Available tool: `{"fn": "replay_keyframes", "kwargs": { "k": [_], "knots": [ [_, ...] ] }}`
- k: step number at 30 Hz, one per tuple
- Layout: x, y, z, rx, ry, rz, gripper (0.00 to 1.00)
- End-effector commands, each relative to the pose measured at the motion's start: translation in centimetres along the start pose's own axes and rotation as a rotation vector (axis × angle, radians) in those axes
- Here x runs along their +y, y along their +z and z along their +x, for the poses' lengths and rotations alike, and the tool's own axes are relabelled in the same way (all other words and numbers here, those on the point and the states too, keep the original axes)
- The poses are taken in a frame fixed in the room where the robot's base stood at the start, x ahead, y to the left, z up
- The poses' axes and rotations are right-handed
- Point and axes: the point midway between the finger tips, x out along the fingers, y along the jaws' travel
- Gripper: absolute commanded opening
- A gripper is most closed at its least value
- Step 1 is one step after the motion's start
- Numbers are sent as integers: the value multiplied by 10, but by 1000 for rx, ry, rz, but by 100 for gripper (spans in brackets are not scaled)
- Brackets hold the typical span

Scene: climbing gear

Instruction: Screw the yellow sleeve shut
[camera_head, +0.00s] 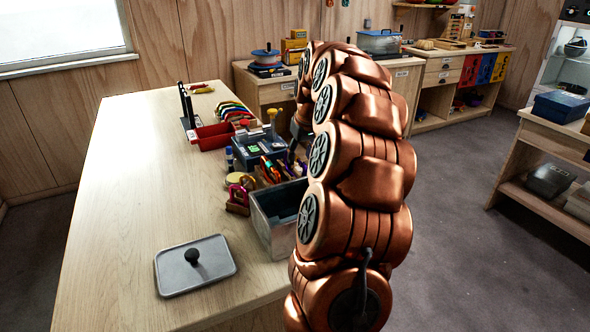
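My copper-coloured arm rises in the right middle of the view and bends down behind itself toward the table's right edge. The dark end of my gripper (292,154) shows only in part beside the arm, above a cluster of small coloured pieces of gear (268,170). The arm hides much of it, and its fingers are too small to read. Yellow and orange bits show in the cluster, but I cannot tell which is the yellow sleeve or how far it is turned. A yellow-topped upright piece (272,116) stands at a blue-grey case (258,146).
An open grey bin (262,228) stands at the wooden table's (130,215) right edge. A grey lid with a black knob (195,266) lies at the front. A red tray (212,137) and a dark stand (187,107) are farther back. The table's left side is clear.

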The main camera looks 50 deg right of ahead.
Motion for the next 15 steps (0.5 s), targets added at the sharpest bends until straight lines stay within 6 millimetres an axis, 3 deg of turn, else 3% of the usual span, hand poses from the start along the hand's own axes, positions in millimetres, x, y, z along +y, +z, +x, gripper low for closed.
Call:
{"fn": "replay_keyframes", "kwargs": {
  "k": [15],
  "knots": [
    [0,-4,-14,0,1,0,46]
  ]
}}
